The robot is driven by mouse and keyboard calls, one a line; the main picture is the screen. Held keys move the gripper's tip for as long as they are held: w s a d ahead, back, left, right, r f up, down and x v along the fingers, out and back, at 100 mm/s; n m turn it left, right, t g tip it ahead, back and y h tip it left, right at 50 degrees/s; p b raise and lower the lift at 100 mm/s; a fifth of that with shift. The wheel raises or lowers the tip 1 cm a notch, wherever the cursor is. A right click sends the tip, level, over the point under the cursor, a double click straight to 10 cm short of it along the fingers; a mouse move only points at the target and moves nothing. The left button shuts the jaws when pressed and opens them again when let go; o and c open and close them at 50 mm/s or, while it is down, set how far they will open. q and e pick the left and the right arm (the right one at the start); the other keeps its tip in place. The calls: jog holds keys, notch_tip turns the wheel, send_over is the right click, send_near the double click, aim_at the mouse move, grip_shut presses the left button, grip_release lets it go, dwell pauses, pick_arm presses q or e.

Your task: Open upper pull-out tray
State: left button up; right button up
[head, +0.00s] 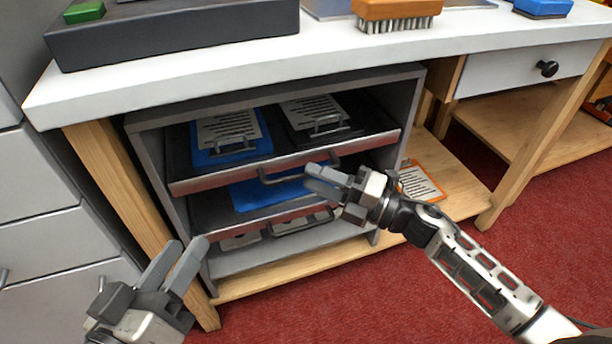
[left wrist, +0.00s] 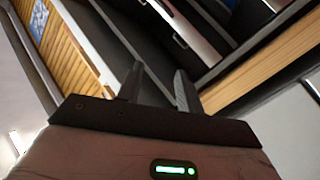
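The upper pull-out tray (head: 210,182) sits in a grey cabinet under the bench. Whether the fingers close on the bar cannot be seen. My left gripper (head: 178,252) is open and empty, low in front of the cabinet's left side. Its two separated fingers also show in the left wrist view (left wrist: 158,84).
A lower tray (head: 275,216) lies beneath the upper one. Clipped papers and a blue board (head: 205,157) lie on the upper tray. Wooden bench legs (head: 125,190) flank the cabinet; grey drawers (head: 45,225) stand at left. Red floor (head: 310,300) in front is free.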

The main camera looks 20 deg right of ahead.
jog(key=x, duration=0.2)
jog(key=shift+w+a, duration=0.2)
jog(key=shift+w, duration=0.05)
jog(key=shift+a, duration=0.1)
grip_shut()
pick_arm(q)
jog(key=shift+w+a+r+t, duration=0.1)
jog(key=shift+w+r+t, duration=0.2)
jog(key=shift+r, duration=0.1)
